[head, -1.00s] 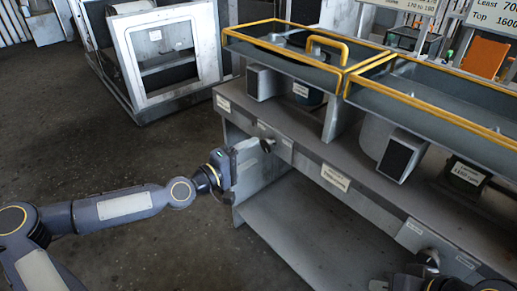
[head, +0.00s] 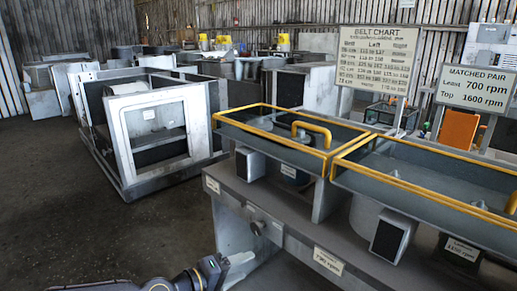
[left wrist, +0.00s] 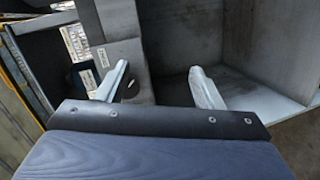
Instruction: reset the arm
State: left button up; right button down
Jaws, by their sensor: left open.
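My left arm comes in at the bottom of the head view. Its gripper (head: 238,264) is in front of the left end of the grey bench, below the bench's labelled front edge. In the left wrist view the two pale fingers of the left gripper (left wrist: 160,88) stand wide apart with nothing between them. Behind them show the bench's grey front panel and an open shelf space (left wrist: 225,45). I cannot tell from these views whether the fingers touch the bench. My right gripper does not show in the head view now.
The bench (head: 270,205) carries yellow-railed glass-sided trays (head: 270,140) and dark boxes. A knob (head: 257,227) sticks out of its front. A grey frame housing (head: 150,130) stands behind left. Signs (head: 376,58) stand at the back. The floor (head: 60,200) at left is clear.

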pick_arm(q)
jog(key=s+a+f+m+g+y, duration=0.45)
jog(key=s+a+y, duration=0.2)
jog(key=s, duration=0.35)
jog(key=s+a+r+y, duration=0.1)
jog(key=s+a+r, duration=0.3)
jog(key=s, duration=0.4)
jog(key=s+a+r+y, duration=0.1)
jog(key=s+a+r, duration=0.25)
jog(key=s, duration=0.55)
notch_tip(320, 180, up, 17)
jog(key=p, duration=1.7)
jog(key=w+a+f+t+y+b, duration=0.1)
jog(key=w+a+f+t+b, duration=0.15)
jog(key=w, duration=0.25)
jog(key=w+a+f+t+y+b, duration=0.1)
jog(key=w+a+f+b, duration=0.15)
jog(key=w, duration=0.35)
jog(key=m+t+h+b, duration=0.4)
jog(key=m+h+b, duration=0.7)
jog(key=b, duration=0.2)
send_near(255, 229)
jog(key=x, duration=0.2)
jog(key=shift+n, duration=0.25)
jog(key=x, duration=0.7)
jog(key=shift+b, duration=0.4)
